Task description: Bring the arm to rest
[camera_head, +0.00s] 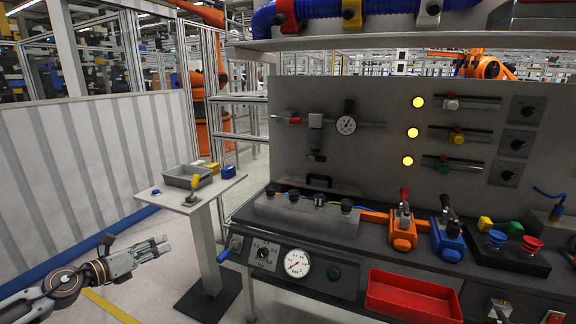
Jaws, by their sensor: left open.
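My left arm comes in at the lower left, and its gripper (152,249) is held out over the floor, left of the small stand. The gripper is open, with nothing seen between its fingers. It is apart from the stand and from the workbench. My right gripper is not in the picture.
A small stand (228,183) holds a grey bin (188,177) and a yellow-handled tool (193,188). The workbench (330,248) carries orange (403,232) and blue (447,236) lever units and a red tray (413,296). A panelled barrier (90,165) stands behind the arm.

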